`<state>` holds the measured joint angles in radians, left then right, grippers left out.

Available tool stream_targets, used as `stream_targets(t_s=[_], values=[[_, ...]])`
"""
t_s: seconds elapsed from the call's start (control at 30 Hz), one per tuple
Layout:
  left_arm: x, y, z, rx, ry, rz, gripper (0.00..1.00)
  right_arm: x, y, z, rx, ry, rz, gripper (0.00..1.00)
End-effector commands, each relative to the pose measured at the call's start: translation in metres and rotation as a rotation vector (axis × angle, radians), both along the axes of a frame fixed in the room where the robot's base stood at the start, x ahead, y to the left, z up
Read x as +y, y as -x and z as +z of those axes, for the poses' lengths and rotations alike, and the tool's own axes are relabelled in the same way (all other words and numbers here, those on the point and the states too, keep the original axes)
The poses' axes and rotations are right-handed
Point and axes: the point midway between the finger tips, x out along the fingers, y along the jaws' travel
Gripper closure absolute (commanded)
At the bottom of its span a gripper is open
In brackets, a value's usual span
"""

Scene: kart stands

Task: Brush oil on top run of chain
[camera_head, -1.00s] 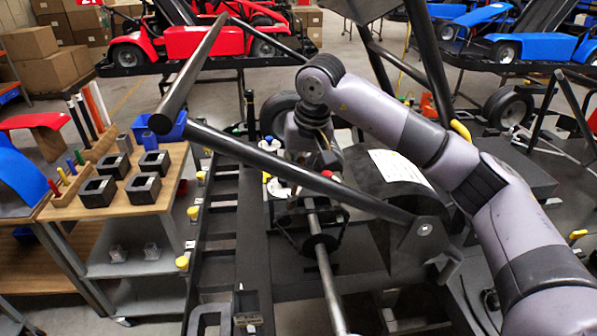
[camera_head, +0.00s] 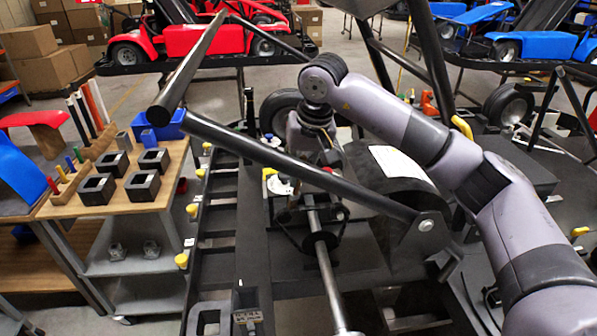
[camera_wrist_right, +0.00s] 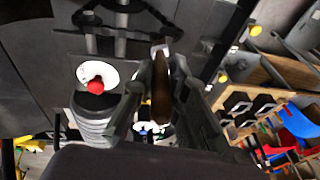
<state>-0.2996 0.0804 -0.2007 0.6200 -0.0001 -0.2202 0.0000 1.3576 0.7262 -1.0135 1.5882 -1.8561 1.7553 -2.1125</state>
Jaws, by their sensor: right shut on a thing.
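My right gripper (camera_wrist_right: 163,95) is shut on a brown brush (camera_wrist_right: 161,88), with a pale metal band at the brush's far end. In the head view, the black slanting tube and my own wrist largely hide this gripper. The chain appears as a thin dark loop (camera_head: 311,238) around the silver axle (camera_head: 327,272). In the wrist view, a dark loop (camera_wrist_right: 122,30) lies at the top, beyond the brush tip. I cannot tell whether the brush touches it. My left gripper is in neither view.
The black slanting tube (camera_head: 290,163) crosses in front of my right wrist. A white disc with a red knob (camera_wrist_right: 95,80) is beside the gripper. A wooden-topped cart (camera_head: 150,205) with black blocks stands at left. A black curved seat-like part (camera_head: 380,170) lies at right.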

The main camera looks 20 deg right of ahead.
Motion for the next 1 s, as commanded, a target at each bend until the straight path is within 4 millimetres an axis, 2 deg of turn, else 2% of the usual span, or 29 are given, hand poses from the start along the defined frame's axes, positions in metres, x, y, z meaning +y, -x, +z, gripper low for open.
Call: stream_targets(t_s=[1.0], values=[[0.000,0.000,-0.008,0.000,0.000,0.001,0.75,-0.026,0.007,-0.001,0.001,0.001,0.000,1.00]])
